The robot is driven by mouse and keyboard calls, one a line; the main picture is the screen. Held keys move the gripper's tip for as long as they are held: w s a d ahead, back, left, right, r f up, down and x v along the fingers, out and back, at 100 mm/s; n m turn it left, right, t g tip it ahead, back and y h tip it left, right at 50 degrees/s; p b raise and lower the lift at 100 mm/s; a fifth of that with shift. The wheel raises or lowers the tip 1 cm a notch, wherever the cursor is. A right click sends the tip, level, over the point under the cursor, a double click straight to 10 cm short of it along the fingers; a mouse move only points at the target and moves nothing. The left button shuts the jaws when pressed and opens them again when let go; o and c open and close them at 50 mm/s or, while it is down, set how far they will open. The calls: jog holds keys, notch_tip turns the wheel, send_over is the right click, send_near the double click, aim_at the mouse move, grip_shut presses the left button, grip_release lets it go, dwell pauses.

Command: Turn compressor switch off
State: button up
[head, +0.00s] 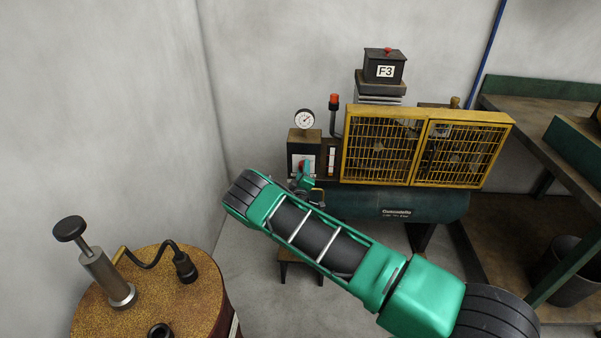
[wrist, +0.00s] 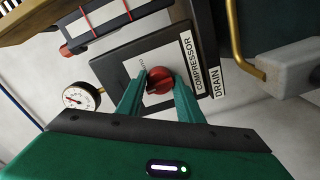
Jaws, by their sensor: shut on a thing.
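The compressor switch is a red rotary knob (wrist: 160,80) on a white plate labelled "COMPRESSOR", on a dark control box (head: 291,146). My gripper (wrist: 159,84) has its two green fingers on either side of the knob and is shut on it. In the head view my gripper (head: 306,172) reaches the front of the control box, and the knob is mostly hidden there. The compressor (head: 385,205) has a dark green tank and stands to the right of the box. The knob's exact setting cannot be told.
A pressure gauge (head: 305,119) sits on top of the control box. A yellow mesh guard (head: 378,146) covers the machinery to the right. A rusty drum (head: 150,285) with a pump stands at front left. A workbench (head: 545,125) is at right.

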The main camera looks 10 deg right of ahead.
jog(key=shift+a+f, duration=0.2)
jog(key=shift+a, duration=0.2)
jog(key=o, duration=1)
jog(key=shift+d, duration=0.2)
jog(key=v, duration=1)
jog(key=shift+s+a, duration=0.15)
jog(key=shift+s, duration=0.2)
